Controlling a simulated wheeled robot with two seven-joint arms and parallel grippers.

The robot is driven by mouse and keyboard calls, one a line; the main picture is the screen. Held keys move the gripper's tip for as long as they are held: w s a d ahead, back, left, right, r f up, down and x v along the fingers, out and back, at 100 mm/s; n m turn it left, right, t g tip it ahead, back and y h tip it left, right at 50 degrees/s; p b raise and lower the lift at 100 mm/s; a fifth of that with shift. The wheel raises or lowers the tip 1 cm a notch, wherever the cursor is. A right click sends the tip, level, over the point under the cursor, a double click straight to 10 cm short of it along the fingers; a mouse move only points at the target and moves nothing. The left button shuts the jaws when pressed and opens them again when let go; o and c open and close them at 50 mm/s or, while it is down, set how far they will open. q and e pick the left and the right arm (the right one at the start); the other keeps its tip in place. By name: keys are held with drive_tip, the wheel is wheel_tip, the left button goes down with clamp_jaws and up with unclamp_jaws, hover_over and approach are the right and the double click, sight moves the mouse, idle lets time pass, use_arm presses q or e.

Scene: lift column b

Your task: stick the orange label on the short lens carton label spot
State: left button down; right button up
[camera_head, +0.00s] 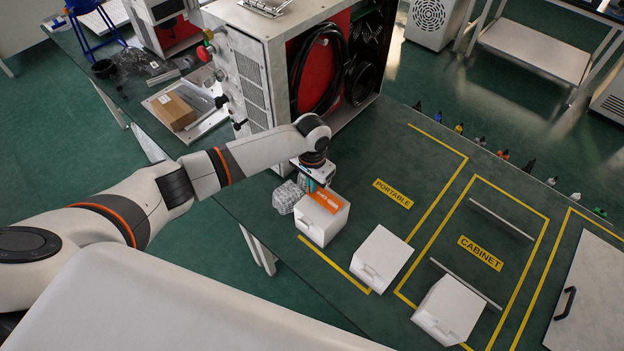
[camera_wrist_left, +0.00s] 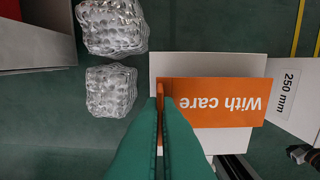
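The orange label (camera_head: 325,201) lies on or just above the top of the nearest-left white carton (camera_head: 322,226); I cannot tell whether it touches. In the left wrist view the label (camera_wrist_left: 222,102) reads "With care" upside down, covers much of that carton's top (camera_wrist_left: 207,65) and sits slightly tilted. My left gripper (camera_head: 318,184) is above this carton. Its green fingers (camera_wrist_left: 162,105) are closed on the label's upright left edge. Two more white cartons, a middle one (camera_head: 382,258) and a right one (camera_head: 449,308), stand apart. My right gripper is out of view.
Clear bubble-wrapped lumps (camera_head: 287,197) sit close left of the carton; they also show in the left wrist view (camera_wrist_left: 110,90). A neighbouring carton marked "250 mm" (camera_wrist_left: 295,100) is to the right. A large open metal cabinet (camera_head: 262,75) stands behind. Small bottles line the table's far edge.

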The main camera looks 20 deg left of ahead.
use_arm(q)
drive_tip(key=shift+f, duration=0.75)
idle(0.5)
drive_tip(key=c, duration=2.1)
unclamp_jaws()
drive_tip(key=o, duration=0.5)
wheel_tip(320, 180, up, 11)
drive_tip(key=b, duration=0.3)
drive_tip(key=shift+f, duration=0.1)
drive_tip(key=shift+r, duration=0.65)
